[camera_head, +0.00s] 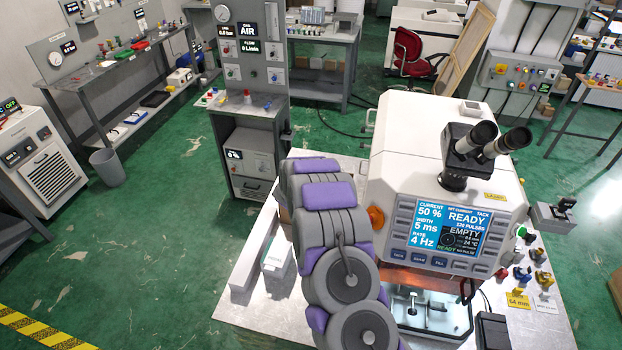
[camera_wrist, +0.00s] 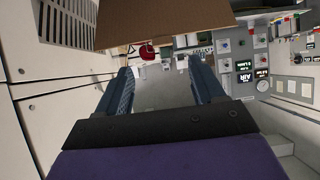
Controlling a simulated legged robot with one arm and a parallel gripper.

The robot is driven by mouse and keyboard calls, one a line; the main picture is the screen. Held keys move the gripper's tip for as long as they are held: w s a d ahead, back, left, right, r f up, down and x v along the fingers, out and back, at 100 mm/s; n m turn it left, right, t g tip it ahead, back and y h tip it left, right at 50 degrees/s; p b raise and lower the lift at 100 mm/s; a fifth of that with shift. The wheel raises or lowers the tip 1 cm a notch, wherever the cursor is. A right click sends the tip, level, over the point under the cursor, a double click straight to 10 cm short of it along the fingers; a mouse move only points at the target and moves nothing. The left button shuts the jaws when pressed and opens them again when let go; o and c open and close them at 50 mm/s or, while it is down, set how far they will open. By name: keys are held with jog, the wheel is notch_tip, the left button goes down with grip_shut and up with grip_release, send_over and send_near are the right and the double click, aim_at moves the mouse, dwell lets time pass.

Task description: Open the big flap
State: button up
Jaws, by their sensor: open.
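The white machine (camera_head: 410,150) with a blue display and a binocular eyepiece stands on the bench to the right of my arm. Its lit lower chamber (camera_head: 430,310) shows at the front. In the wrist view a pale panelled side (camera_wrist: 60,110) with seams and a vent grille fills the left. I cannot tell which panel is the big flap. My gripper (camera_wrist: 160,68) is open, with nothing between its two dark fingers. The pale side is left of the fingers, and I see no contact.
A flat brown surface (camera_wrist: 165,22) lies beyond the fingertips in the wrist view. A white box (camera_head: 277,255) stands on the bench (camera_head: 240,310) left of my arm. The gas panel station (camera_head: 248,90) is behind.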

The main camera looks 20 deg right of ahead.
jog(key=b+v, duration=0.1)
jog(key=v, duration=0.8)
jog(key=shift+s+r, duration=0.25)
jog(key=shift+a, duration=0.1)
jog(key=s+a+r+n+y+b, duration=0.1)
jog(key=s+a+y+b, duration=0.15)
jog(key=a, duration=0.35)
jog(key=s+a+r+n+y+b, duration=0.1)
jog(key=s+a+n+y+b, duration=0.1)
jog(key=a+y+b, duration=0.25)
jog(key=s+a+n+g+y+b, duration=0.1)
jog(key=s+a+g+b, duration=0.15)
jog(key=s, duration=0.35)
jog(key=s+a+n+g+y+b, duration=0.1)
jog(key=s+a, duration=0.3)
jog(key=s, duration=0.2)
jog(key=s+d+f+g+b, duration=0.1)
jog(key=s+d+g+b, duration=0.1)
jog(key=s, duration=1)
jog(key=s+d+f+n+g+h+b, duration=0.1)
jog(key=s+d+f+g+b, duration=0.1)
jog(key=s, duration=1)
jog(key=s+d+f+g+h+b, duration=0.1)
jog(key=s+d+g+b, duration=0.2)
jog(key=s, duration=0.9)
jog(key=g+b, duration=0.1)
jog(key=b, duration=0.2)
jog(key=shift+s+d+f+n, duration=0.15)
jog(key=shift+d+f+n, duration=0.1)
jog(key=shift+f+n, duration=0.05)
